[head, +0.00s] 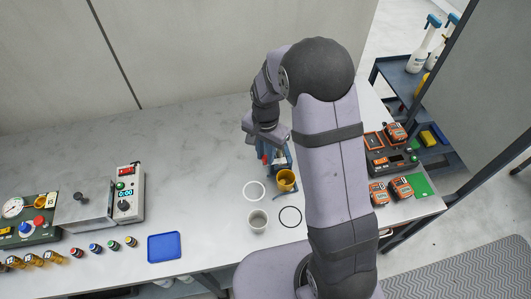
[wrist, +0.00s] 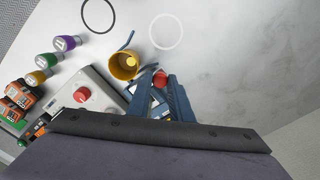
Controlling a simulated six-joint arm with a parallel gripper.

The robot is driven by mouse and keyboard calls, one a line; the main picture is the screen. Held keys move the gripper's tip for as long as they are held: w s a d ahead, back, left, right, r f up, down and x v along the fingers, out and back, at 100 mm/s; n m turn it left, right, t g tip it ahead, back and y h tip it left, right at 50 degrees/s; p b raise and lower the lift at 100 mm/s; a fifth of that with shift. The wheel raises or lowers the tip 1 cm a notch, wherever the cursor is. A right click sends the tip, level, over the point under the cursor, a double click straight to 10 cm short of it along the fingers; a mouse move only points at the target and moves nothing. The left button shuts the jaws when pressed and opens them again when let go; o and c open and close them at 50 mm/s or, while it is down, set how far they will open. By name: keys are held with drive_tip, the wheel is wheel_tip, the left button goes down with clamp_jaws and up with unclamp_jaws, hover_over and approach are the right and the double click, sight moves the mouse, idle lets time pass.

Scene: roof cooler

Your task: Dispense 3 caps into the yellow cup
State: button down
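A grey cup (head: 257,222), a white ring (head: 245,191) and a black ring (head: 290,217) are in front. A blue tray (head: 164,247) and several small bottles lie left. A control box with a red button (wrist: 82,95) is beside the device. The bench's back middle is clear.

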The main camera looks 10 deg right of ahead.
drive_tip(key=s, duration=0.6)
drive_tip(key=shift+s, duration=0.15)
drive_tip(key=c, duration=1.6)
unclamp_jaws()
drive_tip(key=shift+s, duration=0.15)
drive_tip(key=shift+r, duration=0.15)
drive_tip(key=shift+r+b, duration=1.1)
drive_tip(key=shift+r, duration=2.45)
